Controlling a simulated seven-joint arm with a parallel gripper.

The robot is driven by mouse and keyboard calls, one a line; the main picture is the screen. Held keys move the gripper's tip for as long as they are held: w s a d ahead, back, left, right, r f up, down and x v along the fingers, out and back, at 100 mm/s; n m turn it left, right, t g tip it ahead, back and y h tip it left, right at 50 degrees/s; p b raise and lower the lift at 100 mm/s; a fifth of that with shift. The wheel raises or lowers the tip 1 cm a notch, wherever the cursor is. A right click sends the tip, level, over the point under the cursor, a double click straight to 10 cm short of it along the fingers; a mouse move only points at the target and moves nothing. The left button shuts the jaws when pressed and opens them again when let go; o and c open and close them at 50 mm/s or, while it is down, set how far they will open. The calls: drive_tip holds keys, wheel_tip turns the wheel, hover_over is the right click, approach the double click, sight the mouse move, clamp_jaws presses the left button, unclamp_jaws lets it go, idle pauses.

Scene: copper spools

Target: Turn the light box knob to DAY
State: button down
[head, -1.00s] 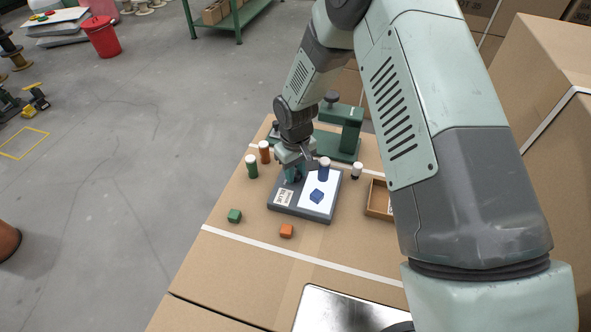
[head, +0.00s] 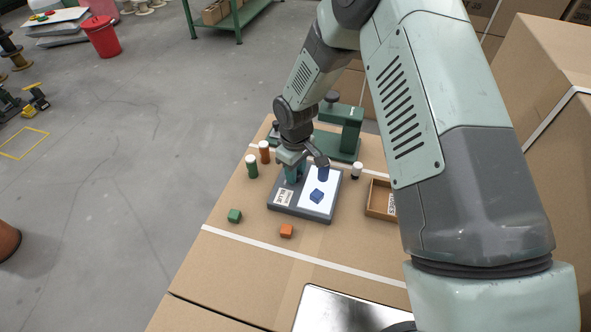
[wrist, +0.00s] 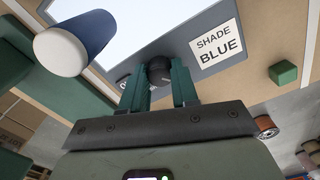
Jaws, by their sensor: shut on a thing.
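The light box (head: 283,209) is a dark grey slab with a lit white panel (head: 325,183). In the wrist view its dark knob (wrist: 159,69) sits beside the panel. My gripper (wrist: 160,82) is shut on the knob, one teal finger on each side. In the head view my gripper (head: 294,174) reaches down to the box's far left part and hides the knob. A label reading SHADE BLUE (wrist: 216,45) is on the box. Knob lettering is mostly covered by a finger, and I cannot read the setting.
A blue spool (head: 323,174) and blue cube (head: 317,195) are on the panel. Green (head: 252,168) and orange (head: 265,154) spools, a dark one (head: 356,171), green (head: 235,215) and orange (head: 286,231) cubes, a wooden tray (head: 378,199) and a green stand (head: 349,137) surround the box.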

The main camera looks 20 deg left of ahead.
drive_tip(key=c, duration=0.8)
unclamp_jaws()
drive_tip(key=shift+c, duration=0.2)
